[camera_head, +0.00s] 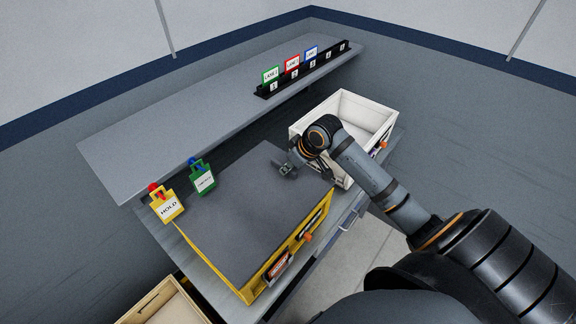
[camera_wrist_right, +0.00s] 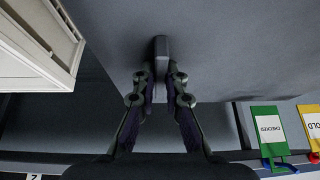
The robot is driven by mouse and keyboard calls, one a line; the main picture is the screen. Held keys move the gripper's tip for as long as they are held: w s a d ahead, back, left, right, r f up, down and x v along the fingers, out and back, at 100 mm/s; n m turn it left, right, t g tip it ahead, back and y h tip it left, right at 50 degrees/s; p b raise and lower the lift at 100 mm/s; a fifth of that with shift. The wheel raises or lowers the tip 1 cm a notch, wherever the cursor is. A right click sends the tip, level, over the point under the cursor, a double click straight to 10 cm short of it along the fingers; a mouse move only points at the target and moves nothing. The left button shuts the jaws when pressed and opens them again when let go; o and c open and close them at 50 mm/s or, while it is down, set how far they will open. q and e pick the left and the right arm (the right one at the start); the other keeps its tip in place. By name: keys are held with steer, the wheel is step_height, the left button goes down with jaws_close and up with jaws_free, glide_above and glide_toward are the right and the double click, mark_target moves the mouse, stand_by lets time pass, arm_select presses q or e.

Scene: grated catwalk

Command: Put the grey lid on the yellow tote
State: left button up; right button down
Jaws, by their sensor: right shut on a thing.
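The grey lid (camera_head: 250,210) lies over the top of the yellow tote (camera_head: 262,285), covering its opening. Yellow walls show below the lid along the front. I cannot tell whether the lid is fully seated all round. My right gripper (camera_head: 286,170) is at the lid's far right part. In the right wrist view the right gripper (camera_wrist_right: 161,78) has its two fingers on either side of a small grey handle (camera_wrist_right: 161,50) that stands on the lid (camera_wrist_right: 225,50), and it is shut on it. My left gripper is not in view.
An open white tote (camera_head: 378,112) stands right beside the yellow one. A grey shelf (camera_head: 190,120) runs behind, with a black numbered rack (camera_head: 310,71) and lane cards. A yellow HOLD tag (camera_head: 167,207) and a green tag (camera_head: 203,181) stand behind the tote. A wooden crate (camera_head: 160,304) is lower left.

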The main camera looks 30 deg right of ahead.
steer(key=shift+r+p, duration=0.1)
steer(key=shift+p, duration=1.05)
stand_by(1.2)
steer(key=shift+f, duration=0.5)
stand_by(0.3)
steer(key=shift+p, duration=1.35)
stand_by(1.5)
steer(key=shift+f, duration=0.55)
stand_by(1.4)
